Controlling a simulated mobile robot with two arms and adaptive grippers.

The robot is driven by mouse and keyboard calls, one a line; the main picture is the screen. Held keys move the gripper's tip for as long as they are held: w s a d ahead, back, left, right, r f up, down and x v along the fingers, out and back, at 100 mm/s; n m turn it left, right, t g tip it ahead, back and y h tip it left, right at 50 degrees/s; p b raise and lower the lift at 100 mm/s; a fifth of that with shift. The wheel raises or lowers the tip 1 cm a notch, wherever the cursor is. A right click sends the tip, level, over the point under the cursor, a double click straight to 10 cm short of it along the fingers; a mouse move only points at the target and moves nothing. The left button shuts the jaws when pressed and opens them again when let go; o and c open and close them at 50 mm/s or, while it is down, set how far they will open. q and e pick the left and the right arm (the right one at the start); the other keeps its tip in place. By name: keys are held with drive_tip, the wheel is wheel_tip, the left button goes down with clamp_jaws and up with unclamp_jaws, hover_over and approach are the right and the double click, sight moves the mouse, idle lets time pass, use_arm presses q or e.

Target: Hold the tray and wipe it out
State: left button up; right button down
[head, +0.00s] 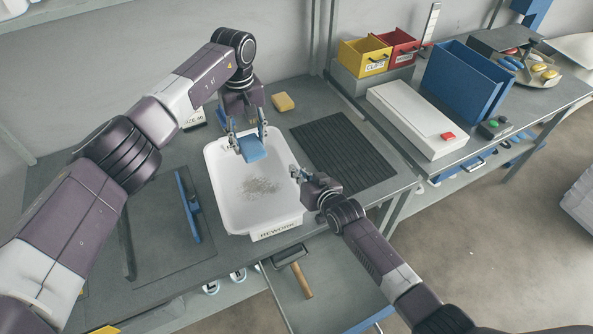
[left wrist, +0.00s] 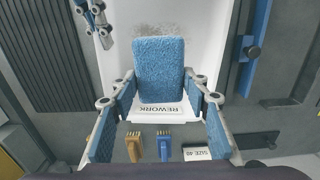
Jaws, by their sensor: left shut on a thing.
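The white tray (head: 225,205) labelled REWORK stands on the grey bench, with a patch of grey crumbs (head: 262,188) on its floor. My left gripper (head: 248,138) is shut on a blue wiping pad (head: 253,150) over the tray's far end. In the left wrist view the pad (left wrist: 159,75) sits between the fingertips, and crumbs show just beyond it. I cannot tell whether the pad touches the tray floor. My right gripper (head: 299,184) is at the tray's right rim. Its fingers are too small and partly hidden to show whether they close on the rim.
A yellow sponge (head: 283,102) lies behind the tray. An open drawer with a hammer (head: 301,280) is below the front edge. Bins (head: 364,58) stand on the right bench.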

sight(254, 200)
use_arm(q)
drive_tip(key=shift+f, duration=0.1)
idle(0.5)
drive_tip(key=shift+s+f+n, duration=0.1)
drive_tip(key=shift+f+n, duration=0.45)
drive_tip(key=shift+n, duration=0.55)
drive_tip(key=f+n, duration=0.2)
drive_tip(key=n, duration=0.3)
drive_tip(key=s+f+n, duration=0.1)
drive_tip(key=f+n, duration=0.2)
drive_tip(key=n, duration=0.2)
drive_tip(key=f+n, duration=0.3)
drive_tip(key=n, duration=0.2)
drive_tip(key=shift+s+a+f+n, duration=0.15)
drive_tip(key=shift+s+a+n, duration=0.1)
drive_tip(key=shift+a+n, duration=0.1)
drive_tip(key=shift+f, duration=1.5)
drive_tip(key=shift+s+d, duration=0.2)
drive_tip(key=shift+s, duration=2.45)
drive_tip(key=shift+f, duration=0.1)
